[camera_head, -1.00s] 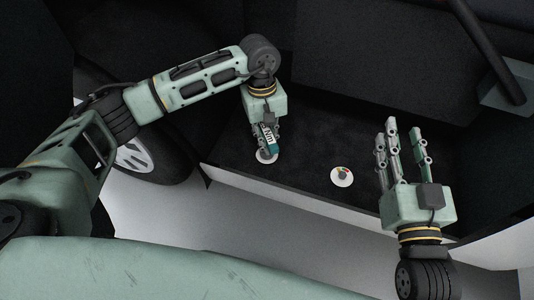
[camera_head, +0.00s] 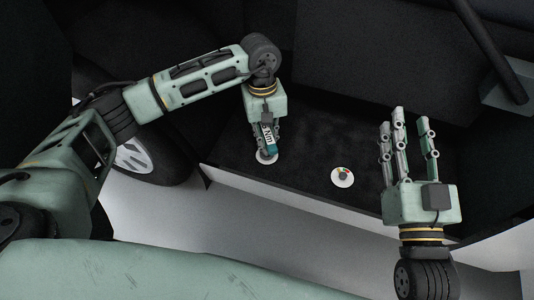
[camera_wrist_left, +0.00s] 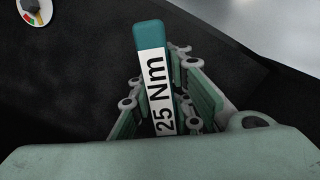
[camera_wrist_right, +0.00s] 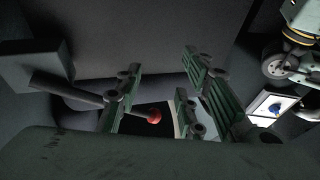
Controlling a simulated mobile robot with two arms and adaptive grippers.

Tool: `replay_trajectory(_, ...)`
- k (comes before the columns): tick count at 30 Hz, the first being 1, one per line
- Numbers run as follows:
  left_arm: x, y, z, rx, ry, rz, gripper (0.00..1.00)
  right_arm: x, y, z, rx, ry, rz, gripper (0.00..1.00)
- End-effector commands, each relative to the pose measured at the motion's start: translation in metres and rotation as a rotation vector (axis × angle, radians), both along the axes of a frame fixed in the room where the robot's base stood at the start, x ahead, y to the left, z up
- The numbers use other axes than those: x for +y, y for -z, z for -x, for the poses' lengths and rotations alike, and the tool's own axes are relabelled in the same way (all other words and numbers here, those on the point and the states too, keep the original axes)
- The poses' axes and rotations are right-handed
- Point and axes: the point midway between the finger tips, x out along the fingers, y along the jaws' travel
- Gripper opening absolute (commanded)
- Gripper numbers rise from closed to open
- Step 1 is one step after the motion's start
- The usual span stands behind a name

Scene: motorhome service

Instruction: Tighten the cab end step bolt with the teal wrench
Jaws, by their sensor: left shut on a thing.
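The teal wrench (camera_head: 271,152), with a white "25 Nm" label, is in my left gripper (camera_head: 266,139), which is shut on it. It also shows in the left wrist view (camera_wrist_left: 150,38). Its lower end is over the left white disc (camera_head: 262,160) on the dark step (camera_head: 305,150); the wrench and fingers hide any bolt there. A second disc (camera_head: 335,183) to the right bears a dark bolt (camera_head: 343,176) and coloured marks. It shows at the top left of the left wrist view (camera_wrist_left: 37,18). My right gripper (camera_head: 408,128) is open and empty, right of that disc.
A road wheel (camera_head: 135,157) is left of the step. A dark bar (camera_head: 488,45) and a grey block (camera_head: 510,85) are at the upper right. The right wrist view shows a red knob (camera_wrist_right: 153,116) and a white panel (camera_wrist_right: 272,104) with a blue part. The step between the discs is clear.

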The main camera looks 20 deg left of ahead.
Motion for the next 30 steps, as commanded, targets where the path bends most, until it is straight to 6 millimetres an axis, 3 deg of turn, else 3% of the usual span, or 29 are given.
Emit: replay_trajectory(30,0.000,0.000,0.000,-0.002,0.118,0.001,0.00,0.003,-0.044,0.018,-0.235,-0.016,-0.066,0.36)
